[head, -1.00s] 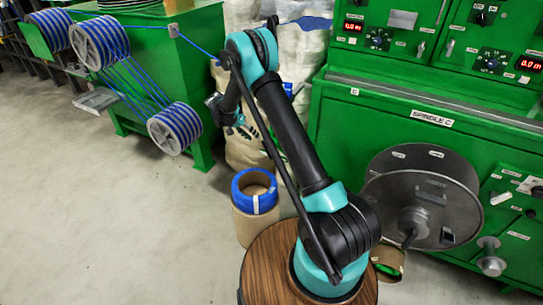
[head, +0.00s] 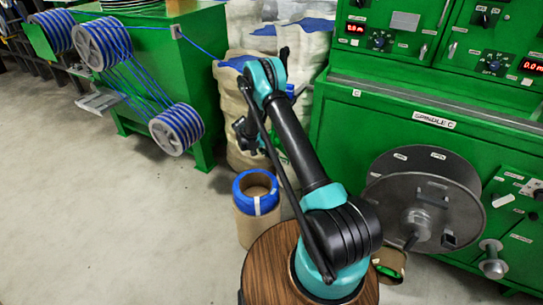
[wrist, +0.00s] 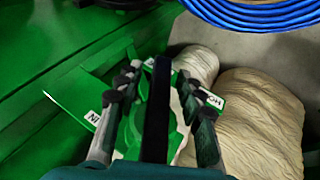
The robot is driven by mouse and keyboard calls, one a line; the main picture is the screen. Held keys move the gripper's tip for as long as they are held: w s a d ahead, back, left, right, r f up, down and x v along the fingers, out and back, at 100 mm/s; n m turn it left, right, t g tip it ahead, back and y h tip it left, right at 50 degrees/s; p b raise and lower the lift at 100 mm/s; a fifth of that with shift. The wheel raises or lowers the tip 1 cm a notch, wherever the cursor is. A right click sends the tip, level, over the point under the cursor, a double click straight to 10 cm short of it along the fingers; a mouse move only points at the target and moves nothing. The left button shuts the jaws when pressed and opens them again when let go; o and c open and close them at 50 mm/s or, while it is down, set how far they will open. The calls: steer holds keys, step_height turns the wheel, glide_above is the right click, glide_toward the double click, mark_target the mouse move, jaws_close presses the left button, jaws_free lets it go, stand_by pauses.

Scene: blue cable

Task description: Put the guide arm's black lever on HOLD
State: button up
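In the wrist view a black upright bar (wrist: 157,105), which looks like the lever, stands between the two fingers of my gripper (wrist: 157,78). The fingers are apart, with a gap visible on each side of the bar; I see no clear contact. Behind it is a green bracket (wrist: 75,92) with a white label reading "IN" (wrist: 93,118) on the left and a partly covered label starting "HO" (wrist: 214,99) on the right. In the head view my gripper (head: 245,135) is small and dark before the pale sacks, and the lever cannot be made out there.
Pale sacks (wrist: 262,115) lie right of the bracket, with a blue cable coil (wrist: 255,14) above. In the head view a green machine (head: 175,75) with cable reels stands left, a green cabinet (head: 415,100) with a grey spool (head: 425,200) right. Open floor (head: 110,220) lies left.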

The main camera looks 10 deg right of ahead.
steer(key=shift+d+f, duration=0.1)
steer(key=shift+c, duration=0.5)
jaws_close()
